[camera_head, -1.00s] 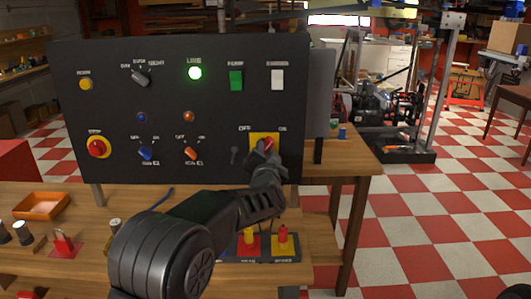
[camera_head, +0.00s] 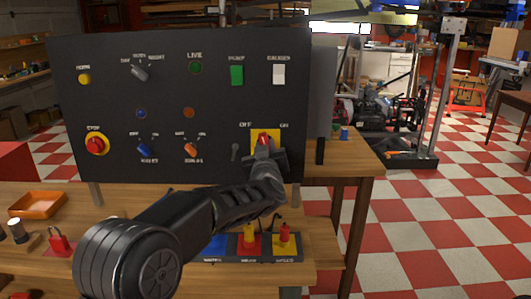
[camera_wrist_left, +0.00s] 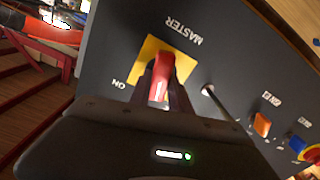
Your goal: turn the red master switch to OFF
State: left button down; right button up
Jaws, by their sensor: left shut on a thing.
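The red master switch (camera_head: 263,138) sits on a yellow plate at the lower right of the dark panel (camera_head: 110,110), between the labels OFF and ON. My left gripper (camera_head: 264,150) reaches up to it from below. In the left wrist view, the red handle (camera_wrist_left: 164,66) stands between the two fingers of the left gripper (camera_wrist_left: 162,82), which is shut on it. The fingers and palm hide the handle's lower part. In the head view the visible red tip points roughly upward. The LIVE lamp (camera_head: 195,68) is dark.
Orange (camera_head: 191,150) and blue (camera_head: 144,151) knobs and a red stop button (camera_head: 96,144) lie further left. Colored plugs (camera_head: 284,236) stand below on the wooden bench. Open floor lies to the right.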

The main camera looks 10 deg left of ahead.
pick_arm(q)
jog(key=shift+a+f+n+b, duration=0.15)
jog(key=shift+n+b, duration=1.25)
jog(key=shift+n, duration=1.5)
jog(key=c, duration=1.2)
grip_release()
jog(key=v, duration=0.8)
jog(key=shift+b, duration=0.35)
